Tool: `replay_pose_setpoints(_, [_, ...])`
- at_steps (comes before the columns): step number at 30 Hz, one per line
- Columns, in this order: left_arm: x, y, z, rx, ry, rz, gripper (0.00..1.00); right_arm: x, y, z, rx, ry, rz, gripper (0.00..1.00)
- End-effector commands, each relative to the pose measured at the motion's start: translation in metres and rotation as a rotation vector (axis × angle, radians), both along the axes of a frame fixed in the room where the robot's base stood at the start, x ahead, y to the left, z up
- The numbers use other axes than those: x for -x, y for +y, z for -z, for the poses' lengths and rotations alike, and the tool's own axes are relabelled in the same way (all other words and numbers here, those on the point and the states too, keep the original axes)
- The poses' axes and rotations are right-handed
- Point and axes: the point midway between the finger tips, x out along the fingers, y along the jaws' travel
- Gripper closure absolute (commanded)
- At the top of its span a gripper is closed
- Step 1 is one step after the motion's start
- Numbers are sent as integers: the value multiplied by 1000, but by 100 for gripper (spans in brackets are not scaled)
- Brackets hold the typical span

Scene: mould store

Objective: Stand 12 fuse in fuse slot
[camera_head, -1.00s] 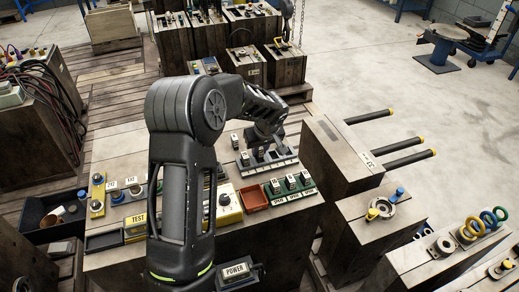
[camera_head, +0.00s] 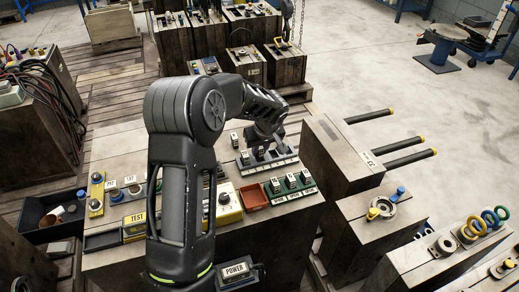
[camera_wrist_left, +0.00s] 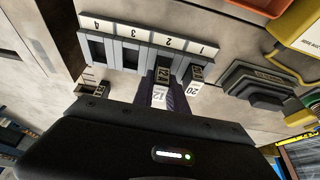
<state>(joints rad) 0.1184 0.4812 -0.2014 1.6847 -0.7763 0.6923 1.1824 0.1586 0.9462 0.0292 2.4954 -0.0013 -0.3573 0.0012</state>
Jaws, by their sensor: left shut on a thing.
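The fuse slot block (camera_wrist_left: 128,57) is a grey strip with numbered places 1 to 4; it also shows in the head view (camera_head: 285,164). My left gripper (camera_wrist_left: 163,92) is shut on the 12 fuse (camera_wrist_left: 159,96), a dark fuse with a white label. The fuse is lined up with place 2; whether it is fully seated is hard to tell. The 20 fuse (camera_wrist_left: 194,88) stands at place 1 beside it. Places 3 and 4 look empty. In the head view, my left gripper (camera_head: 263,148) is over the block and hides the 12 fuse. My right gripper is out of view.
A green block (camera_head: 290,193) with several dark pieces and a red-brown tray (camera_head: 253,195) lie in front of the slot block. A yellow box with a knob (camera_head: 226,203) is left of the tray. Another dark fuse (camera_wrist_left: 101,88) stands near the gripper in the wrist view.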

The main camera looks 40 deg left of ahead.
Motion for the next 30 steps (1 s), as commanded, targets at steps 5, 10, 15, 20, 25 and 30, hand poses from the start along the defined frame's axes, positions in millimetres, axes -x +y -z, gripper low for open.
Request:
replay_pose_setpoints(5, [0, 0, 0, 0, 0, -1, 100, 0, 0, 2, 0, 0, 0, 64])
replay_pose_setpoints(10, [0, 0, 0, 0, 0, -1, 100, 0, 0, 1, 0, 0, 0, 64])
replay_pose_setpoints(15, [0, 0, 0, 0, 0, 0, 100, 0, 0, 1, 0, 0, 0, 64])
replay_pose_setpoints(20, [0, 0, 1, 0, 0, -1, 100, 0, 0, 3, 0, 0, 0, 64])
replay_pose_setpoints(25, [0, 0, 2, 0, 0, -1, 100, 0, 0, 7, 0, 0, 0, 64])
replay_pose_setpoints(30, [0, 0, 3, 0, 0, -1, 100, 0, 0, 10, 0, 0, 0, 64])
